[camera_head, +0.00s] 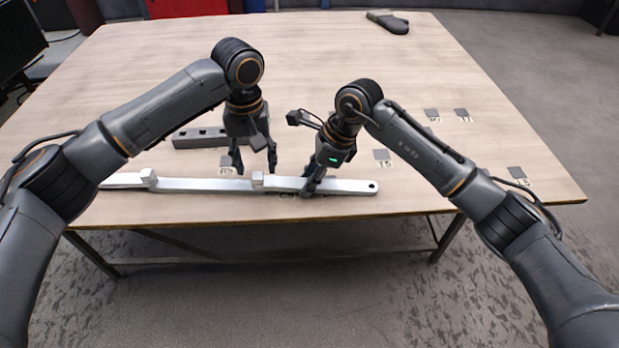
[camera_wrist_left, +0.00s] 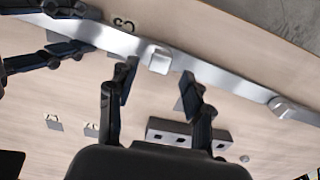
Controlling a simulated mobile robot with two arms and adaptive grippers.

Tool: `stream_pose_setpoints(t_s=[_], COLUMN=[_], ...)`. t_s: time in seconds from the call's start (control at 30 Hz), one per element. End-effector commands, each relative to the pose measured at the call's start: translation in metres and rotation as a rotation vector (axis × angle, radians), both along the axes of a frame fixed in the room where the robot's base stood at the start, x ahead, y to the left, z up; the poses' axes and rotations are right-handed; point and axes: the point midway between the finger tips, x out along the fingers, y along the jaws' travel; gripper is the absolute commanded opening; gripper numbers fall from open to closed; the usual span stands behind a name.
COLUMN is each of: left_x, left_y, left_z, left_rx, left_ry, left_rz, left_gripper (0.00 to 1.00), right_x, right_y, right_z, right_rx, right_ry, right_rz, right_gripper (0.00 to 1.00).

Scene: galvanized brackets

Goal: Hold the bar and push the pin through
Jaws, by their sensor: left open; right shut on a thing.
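A long silver bar (camera_head: 205,185) lies along the front of the table, with a hole near its right end and small raised blocks on it. It also crosses the left wrist view (camera_wrist_left: 222,78). My right gripper (camera_head: 310,188) is shut on the bar, right of the middle block; its fingers also show at the left wrist view's upper left. My left gripper (camera_head: 256,172) is open and empty just behind the bar; its two fingers are spread in the left wrist view (camera_wrist_left: 157,84). I cannot make out a separate pin in either view.
A dark grey block (camera_head: 199,138) with several square recesses lies behind the bar on the wooden table (camera_head: 300,60). Small label tiles (camera_head: 382,155) lie at right. A dark object (camera_head: 388,22) sits at the far edge. The table's middle back is clear.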

Motion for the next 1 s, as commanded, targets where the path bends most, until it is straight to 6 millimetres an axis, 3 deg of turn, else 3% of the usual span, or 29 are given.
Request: stream_pose_setpoints(t_s=[0.5,0.8,0.83,0.93,1.0], left_x=[0.000,0.000,0.000,0.000,0.000], left_y=[0.000,0.000,0.000,0.000,0.000], left_z=[0.040,0.042,0.042,0.042,0.042], left_rx=[-0.001,-0.001,-0.001,-0.001,-0.001], left_ry=[-0.001,0.000,0.000,0.000,0.000], left_rz=[0.000,0.000,0.000,0.000,0.000], left_gripper=[0.50,0.50,0.50,0.50,0.50], right_x=[0.000,0.000,0.000,0.000,0.000], right_y=[0.000,0.000,0.000,0.000,0.000], right_z=[0.001,0.001,0.001,0.001,0.001], right_rx=[0.001,0.001,0.001,0.001,0.001], right_ry=[-0.001,-0.001,-0.001,-0.001,0.000], right_rz=[0.001,0.001,0.001,0.001,0.001], right_gripper=[0.00,0.00,0.34,0.54,0.56])
